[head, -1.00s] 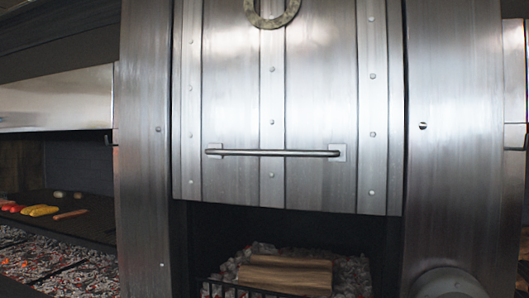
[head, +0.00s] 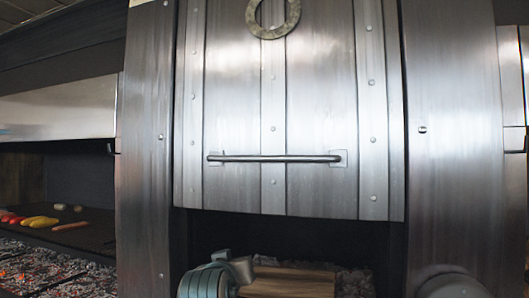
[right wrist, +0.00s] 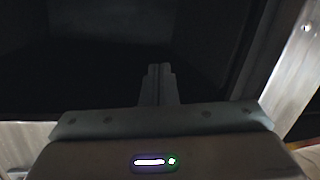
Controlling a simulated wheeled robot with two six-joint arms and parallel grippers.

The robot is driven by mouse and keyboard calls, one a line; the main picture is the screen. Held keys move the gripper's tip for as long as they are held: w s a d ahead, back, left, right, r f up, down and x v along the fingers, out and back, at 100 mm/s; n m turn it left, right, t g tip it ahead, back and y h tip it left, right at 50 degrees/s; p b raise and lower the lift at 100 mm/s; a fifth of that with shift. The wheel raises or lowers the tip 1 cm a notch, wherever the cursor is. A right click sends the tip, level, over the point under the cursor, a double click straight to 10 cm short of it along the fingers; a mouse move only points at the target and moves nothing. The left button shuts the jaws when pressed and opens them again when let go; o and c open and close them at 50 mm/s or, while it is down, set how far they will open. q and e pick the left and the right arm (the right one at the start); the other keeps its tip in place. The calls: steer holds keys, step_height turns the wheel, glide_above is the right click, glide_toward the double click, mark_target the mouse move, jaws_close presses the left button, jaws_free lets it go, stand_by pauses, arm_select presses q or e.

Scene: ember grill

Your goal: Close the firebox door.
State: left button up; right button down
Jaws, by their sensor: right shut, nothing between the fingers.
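The steel firebox door (head: 320,95) is raised in the head view, with rivets and a ring emblem near its top. Its horizontal bar handle (head: 275,158) crosses its lower part. Below the door's bottom edge is a dark firebox opening (head: 300,235). My right gripper (right wrist: 158,70) is shut and empty in the right wrist view, its fingers against a dark background with a steel edge to the right. A teal and grey part of my own arm shows at the bottom of the head view, in front of the opening. No gripper touches the handle. My left gripper is not in view.
Split wood (head: 290,280) lies on ash inside the firebox. Steel side panels stand left (head: 145,150) and right (head: 450,130) of the door. At the left, a grill with glowing coals (head: 50,262) has several food items beside it. The space before the handle looks clear.

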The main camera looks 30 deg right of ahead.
steer(key=s+a+r+m+h, duration=0.1)
steer(key=s+r+m+h, duration=0.35)
steer(key=r, duration=0.95)
steer(key=s+a+r+m+h, duration=0.1)
steer(key=s+r, duration=0.6)
steer(key=r, duration=0.8)
arm_select(q)
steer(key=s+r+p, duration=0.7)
steer(key=p, duration=0.4)
arm_select(e)
steer(key=p, duration=1.3)
glide_toward(267, 129)
steer(key=shift+d+f, duration=1.7)
steer(key=shift+d, duration=0.1)
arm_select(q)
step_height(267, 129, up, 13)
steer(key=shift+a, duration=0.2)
arm_select(e)
steer(key=shift+w+y, duration=0.1)
steer(key=shift+y, duration=0.15)
